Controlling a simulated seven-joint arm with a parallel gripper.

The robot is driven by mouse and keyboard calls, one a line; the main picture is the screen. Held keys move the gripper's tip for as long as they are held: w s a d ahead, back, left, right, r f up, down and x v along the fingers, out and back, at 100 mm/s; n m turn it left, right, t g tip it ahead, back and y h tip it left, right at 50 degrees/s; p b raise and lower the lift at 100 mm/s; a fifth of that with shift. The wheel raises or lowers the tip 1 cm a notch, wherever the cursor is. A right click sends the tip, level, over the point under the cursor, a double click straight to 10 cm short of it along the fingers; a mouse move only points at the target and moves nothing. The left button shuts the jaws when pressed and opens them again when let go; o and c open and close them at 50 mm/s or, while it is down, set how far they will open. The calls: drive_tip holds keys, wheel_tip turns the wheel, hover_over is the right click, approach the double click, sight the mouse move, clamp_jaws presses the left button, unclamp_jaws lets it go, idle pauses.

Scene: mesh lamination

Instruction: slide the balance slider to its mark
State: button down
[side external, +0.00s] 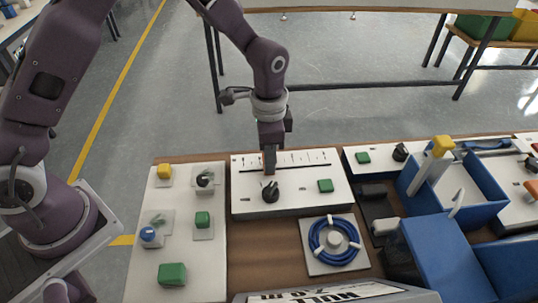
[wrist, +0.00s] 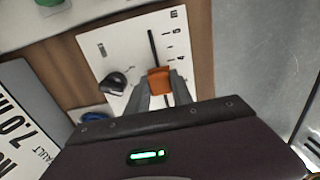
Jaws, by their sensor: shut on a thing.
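The balance slider has an orange handle (wrist: 159,80) in the wrist view. It rides in a dark straight slot in a white panel (side external: 300,199) with tick marks along it. My gripper (side external: 270,168) points down at the panel, left of the slot's middle in the side view. In the wrist view my gripper (wrist: 161,90) has a finger on each side of the orange handle and is shut on it. The fingers mostly hide the handle in the side view. The slot runs free beyond the handle toward the wrist view's top. I cannot tell which tick is the slider's mark.
A black knob (side external: 270,192) stands close in front of my gripper, with a green button (side external: 325,185) to its right. A coiled blue cable (side external: 335,240) sits in front of the panel. A blue bin (side external: 483,208) stands right. A white board (side external: 190,262) with buttons lies left.

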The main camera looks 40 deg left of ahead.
drive_tip(key=w+d, duration=0.4)
drive_tip(key=w, duration=0.1)
drive_tip(key=w+d, duration=0.4)
drive_tip(key=d, duration=0.1)
drive_tip(key=shift+w+d, duration=0.2)
drive_tip(key=shift+w, duration=0.2)
drive_tip(key=shift+w+d, duration=0.25)
drive_tip(key=shift+d, duration=0.15)
drive_tip(key=c, duration=1.1)
unclamp_jaws()
wheel_tip(320, 180, up, 7)
drive_tip(key=shift+r, duration=0.1)
